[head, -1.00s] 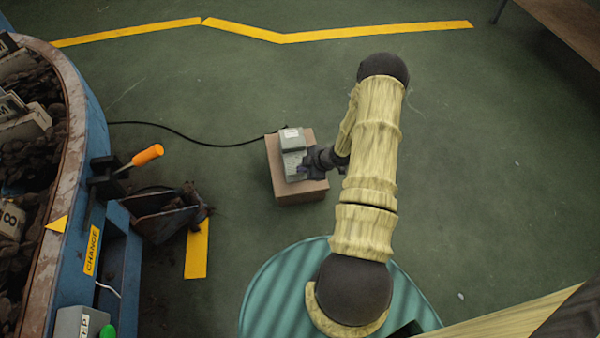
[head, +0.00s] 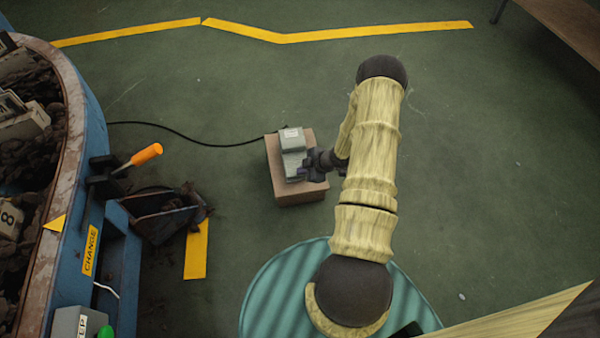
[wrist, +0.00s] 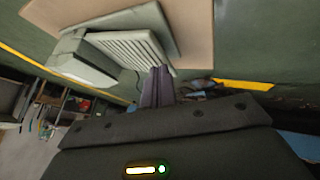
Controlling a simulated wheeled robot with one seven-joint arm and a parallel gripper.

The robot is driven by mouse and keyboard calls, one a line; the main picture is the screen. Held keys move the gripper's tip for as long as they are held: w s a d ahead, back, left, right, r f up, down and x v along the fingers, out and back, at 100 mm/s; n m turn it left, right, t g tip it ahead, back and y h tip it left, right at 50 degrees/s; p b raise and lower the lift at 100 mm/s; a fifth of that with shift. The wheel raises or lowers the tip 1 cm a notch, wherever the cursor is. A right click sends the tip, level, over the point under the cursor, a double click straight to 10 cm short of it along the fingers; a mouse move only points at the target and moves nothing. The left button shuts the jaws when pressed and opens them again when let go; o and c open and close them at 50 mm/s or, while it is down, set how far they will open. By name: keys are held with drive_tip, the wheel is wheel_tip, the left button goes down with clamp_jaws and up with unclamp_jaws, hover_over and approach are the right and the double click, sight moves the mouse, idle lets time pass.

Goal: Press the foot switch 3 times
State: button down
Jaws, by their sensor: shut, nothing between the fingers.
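The foot switch (head: 292,140) is a grey unit with a ribbed pedal, on top of a brown box (head: 298,193) on the floor. It also shows in the wrist view (wrist: 85,58), with its ribbed pedal (wrist: 130,46) on the right. My gripper (head: 300,177) is at the lower right end of the pedal. In the wrist view its dark fingers (wrist: 158,82) are shut together, with nothing between them. Their tips overlap the pedal's edge in the picture; I cannot tell whether they touch it or how far the pedal is down.
A black cable (head: 190,139) runs from the switch left across the floor. A blue machine (head: 75,250) with an orange-handled lever (head: 147,155) and a dark open bin (head: 165,220) stands at left. The green floor is clear behind and right of the box.

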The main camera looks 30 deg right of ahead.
drive_tip(key=shift+s+f+b, duration=0.15)
drive_tip(key=shift+f+b, duration=0.15)
drive_tip(key=shift+f, duration=0.3)
idle(0.6)
drive_tip(key=shift+r, duration=0.1)
idle(0.4)
drive_tip(key=shift+w+r+p, duration=0.15)
drive_tip(key=shift+r+p, duration=0.7)
drive_tip(key=shift+p, duration=0.05)
drive_tip(key=shift+w+r+p, duration=0.15)
drive_tip(key=shift+r+p, duration=0.65)
drive_tip(key=shift+p, duration=0.1)
drive_tip(key=shift+w+d+r+p, duration=0.1)
drive_tip(key=shift+w+r+p, duration=0.15)
drive_tip(key=shift+r+p, duration=0.95)
drive_tip(key=shift+w+d+r+p, duration=0.1)
drive_tip(key=shift+w+r+p, duration=0.1)
drive_tip(key=shift+r+p, duration=1)
